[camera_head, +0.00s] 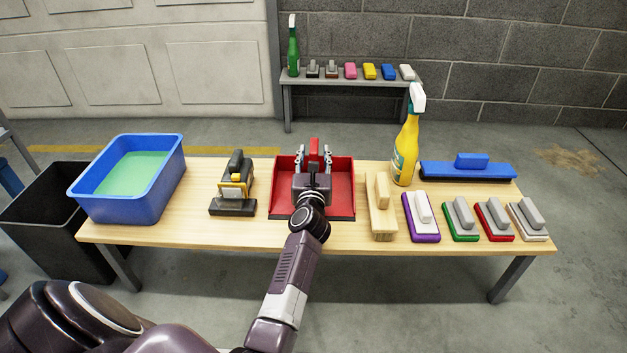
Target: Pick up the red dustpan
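The red dustpan (342,192) lies on the wooden table (230,234), near the middle. Its red handle (314,146) points up at the far side. My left gripper (313,156) is over the dustpan, its two fingers apart, one on each side of the handle. The fingers look open; whether either touches the handle is too small to tell. My gripper and wrist hide the middle of the pan. My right gripper is not in view.
Left of the dustpan stand a black and yellow tool (234,190) and a blue basin (150,205) with green contents. Close on the right are a wooden brush (381,215), several colored pads, a yellow spray bottle (406,155) and a blue brush (468,169).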

